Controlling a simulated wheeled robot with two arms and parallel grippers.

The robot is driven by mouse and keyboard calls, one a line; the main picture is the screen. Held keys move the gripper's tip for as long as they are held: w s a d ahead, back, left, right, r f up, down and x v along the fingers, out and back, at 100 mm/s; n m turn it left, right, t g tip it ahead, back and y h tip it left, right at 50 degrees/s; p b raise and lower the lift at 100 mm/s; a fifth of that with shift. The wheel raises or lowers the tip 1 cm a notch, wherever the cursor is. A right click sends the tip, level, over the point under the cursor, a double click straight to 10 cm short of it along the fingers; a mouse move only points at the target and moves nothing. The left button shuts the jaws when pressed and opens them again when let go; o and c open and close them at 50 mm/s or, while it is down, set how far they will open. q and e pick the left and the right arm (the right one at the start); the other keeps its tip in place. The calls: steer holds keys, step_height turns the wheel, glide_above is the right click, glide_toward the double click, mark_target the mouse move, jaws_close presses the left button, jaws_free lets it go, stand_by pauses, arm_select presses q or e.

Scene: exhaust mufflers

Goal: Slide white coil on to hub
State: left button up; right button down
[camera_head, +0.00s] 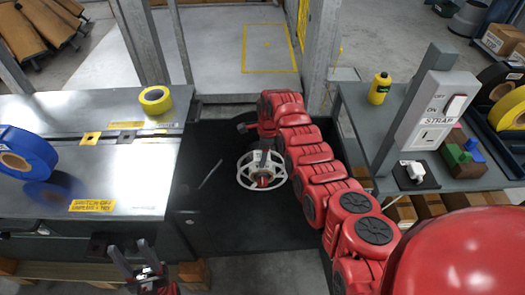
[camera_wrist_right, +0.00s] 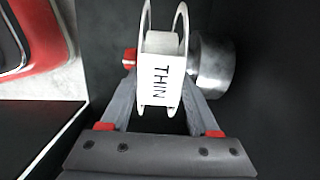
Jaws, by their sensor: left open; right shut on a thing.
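The white coil (camera_head: 244,180) is a spoked white spool low between the benches in the head view. In the right wrist view the coil (camera_wrist_right: 165,85) shows side-on, with two white flanges and the word THIN. My right gripper (camera_wrist_right: 161,100) is shut on the coil, with a grey finger at either side. A metal cylinder, which looks like the hub (camera_wrist_right: 212,68), is close against the right side of the coil. How far the coil is on it is hidden. A small red part shows left of the coil. My left gripper (camera_head: 133,257) is open and empty at the bottom left.
A steel bench (camera_head: 80,180) at the left carries a blue tape roll (camera_head: 38,146) and a yellow tape roll (camera_head: 155,98). A grey bench at the right holds a yellow bottle (camera_head: 379,88) and a STRAP switch box (camera_head: 435,110). Dark floor lies around the coil.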

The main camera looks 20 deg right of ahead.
steer(key=shift+s+a+r+p, duration=0.15)
steer(key=shift+s+p, duration=0.2)
steer(key=shift+p, duration=0.3)
steer(key=shift+s+a+r+p, duration=0.15)
steer(key=shift+s+p, duration=0.2)
steer(key=shift+p, duration=0.3)
steer(key=shift+s+a+p, duration=0.15)
steer(key=shift+s+p, duration=0.55)
steer(key=shift+p, duration=0.15)
steer(key=shift+s+a+p, duration=0.15)
steer(key=shift+s+p, duration=0.5)
steer(key=shift+p, duration=0.2)
steer(key=shift+s+a+p, duration=1.1)
steer(key=shift+s+p, duration=2)
steer(key=shift+s, duration=0.7)
steer(key=shift+s+a+r+p, duration=0.1)
steer(key=shift+s+r+p, duration=0.2)
steer(key=shift+r+p, duration=0.5)
steer(key=shift+s+a+r+p, duration=0.1)
steer(key=shift+s+r+p, duration=0.3)
steer(key=shift+r, duration=0.65)
steer(key=shift+s+a+r+p, duration=0.1)
steer(key=shift+s+r+p, duration=0.15)
steer(key=shift+r+p, duration=0.6)
steer(key=shift+r, duration=0.1)
